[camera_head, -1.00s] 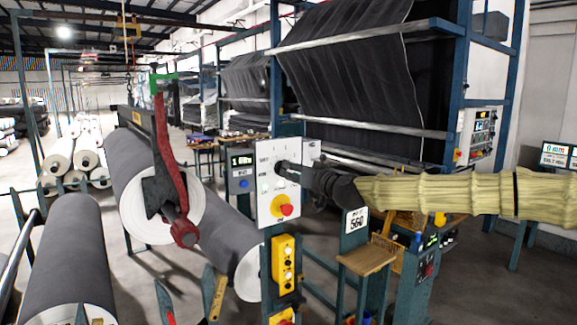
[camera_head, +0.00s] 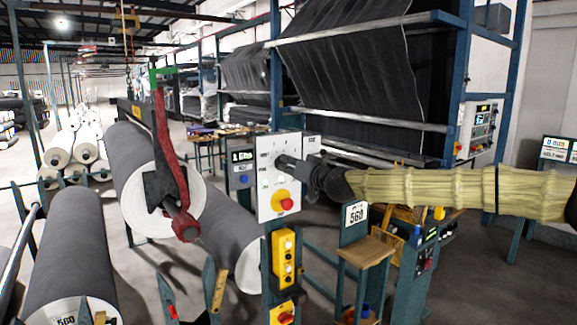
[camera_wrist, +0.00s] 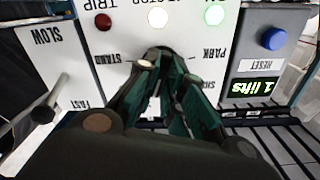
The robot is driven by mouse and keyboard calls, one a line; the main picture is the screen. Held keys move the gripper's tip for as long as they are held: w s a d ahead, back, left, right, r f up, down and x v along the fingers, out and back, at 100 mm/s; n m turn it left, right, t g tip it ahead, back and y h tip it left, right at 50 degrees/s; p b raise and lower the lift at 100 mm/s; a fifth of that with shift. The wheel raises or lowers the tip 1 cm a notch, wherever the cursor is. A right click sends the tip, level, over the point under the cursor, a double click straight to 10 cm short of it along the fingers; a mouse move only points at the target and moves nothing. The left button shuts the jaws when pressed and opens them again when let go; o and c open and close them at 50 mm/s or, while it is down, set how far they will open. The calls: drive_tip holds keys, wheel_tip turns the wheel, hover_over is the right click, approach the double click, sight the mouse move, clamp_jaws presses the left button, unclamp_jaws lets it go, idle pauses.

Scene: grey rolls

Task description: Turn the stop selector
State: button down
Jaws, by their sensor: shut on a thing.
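The white control panel (camera_head: 265,190) stands on a blue post in the middle of the head view. The stop selector (camera_wrist: 157,53) is on this panel, between the printed words STAND and PARK in the wrist view. My gripper (camera_head: 284,164) reaches the panel from the right. In the wrist view my gripper (camera_wrist: 163,72) has its dark fingers closed around the selector, which they mostly hide. I cannot read the selector's pointer position.
Below the selector is a red stop button on yellow (camera_head: 284,202). The wrist view shows a lever (camera_wrist: 45,108) by SLOW and FAST, a blue RESET button (camera_wrist: 273,39), and red, white and green lamps. A grey roll (camera_head: 135,165) with a red arm stands left.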

drive_tip(key=shift+f+m+b, duration=0.15)
drive_tip(key=shift+m+b, duration=0.25)
drive_tip(key=shift+b, duration=0.35)
drive_tip(key=m+b, duration=1.4)
drive_tip(key=m, duration=0.1)
drive_tip(key=shift+w+d+f, duration=0.1)
drive_tip(key=shift+d, duration=0.05)
drive_tip(key=shift+b, duration=0.3)
drive_tip(key=c, duration=1.5)
unclamp_jaws()
